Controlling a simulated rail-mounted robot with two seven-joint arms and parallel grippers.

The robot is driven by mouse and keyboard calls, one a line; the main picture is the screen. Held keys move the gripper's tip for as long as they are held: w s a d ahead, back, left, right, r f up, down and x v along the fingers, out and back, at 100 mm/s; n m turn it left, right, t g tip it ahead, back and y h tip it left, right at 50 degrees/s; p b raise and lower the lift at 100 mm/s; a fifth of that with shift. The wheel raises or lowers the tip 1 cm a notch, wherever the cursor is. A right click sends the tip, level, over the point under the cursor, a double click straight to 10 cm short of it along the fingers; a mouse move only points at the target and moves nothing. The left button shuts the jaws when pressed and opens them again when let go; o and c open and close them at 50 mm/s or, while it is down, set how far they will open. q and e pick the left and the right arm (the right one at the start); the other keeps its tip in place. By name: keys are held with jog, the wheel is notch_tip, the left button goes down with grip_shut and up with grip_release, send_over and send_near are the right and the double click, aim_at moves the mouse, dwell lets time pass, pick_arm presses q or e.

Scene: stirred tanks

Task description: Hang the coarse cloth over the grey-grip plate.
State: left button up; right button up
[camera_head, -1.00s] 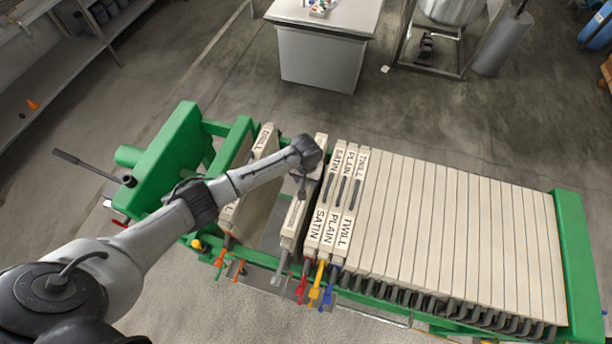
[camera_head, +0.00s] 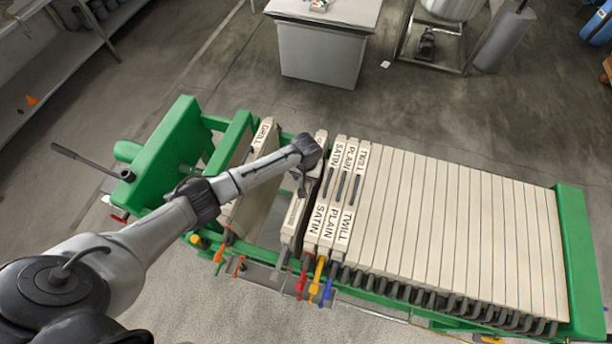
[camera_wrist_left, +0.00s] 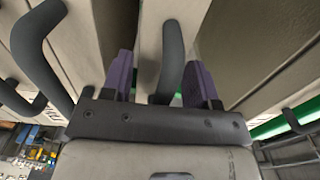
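The grey-grip plate (camera_head: 291,233) is a beige slab standing upright in the green press, apart from the DRILL plate on its left and close to the SATIN plate on its right. A grey handle (camera_head: 278,263) sticks out at its near end. My left gripper (camera_head: 302,188) is over this plate's upper face. In the left wrist view my gripper (camera_wrist_left: 158,76) has two purple fingers spread on either side of a dark curved handle (camera_wrist_left: 172,55), with a gap visible on one side. Which cloth is the coarse one cannot be told. My right gripper is out of view.
Plates labelled DRILL (camera_head: 262,140), SATIN (camera_head: 318,222), PLAIN (camera_head: 332,225) and TWILL (camera_head: 346,226) stand in the green frame (camera_head: 575,250). A row of plain plates (camera_head: 450,220) fills the right. There is an open gap between DRILL and the grey-grip plate.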

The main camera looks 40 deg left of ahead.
pick_arm(q)
jog(key=o, duration=0.3)
jog(key=shift+o, duration=0.2)
notch_tip(320, 180, up, 14)
jog(key=b, duration=0.1)
dwell(0.5)
jog(key=shift+f, duration=0.1)
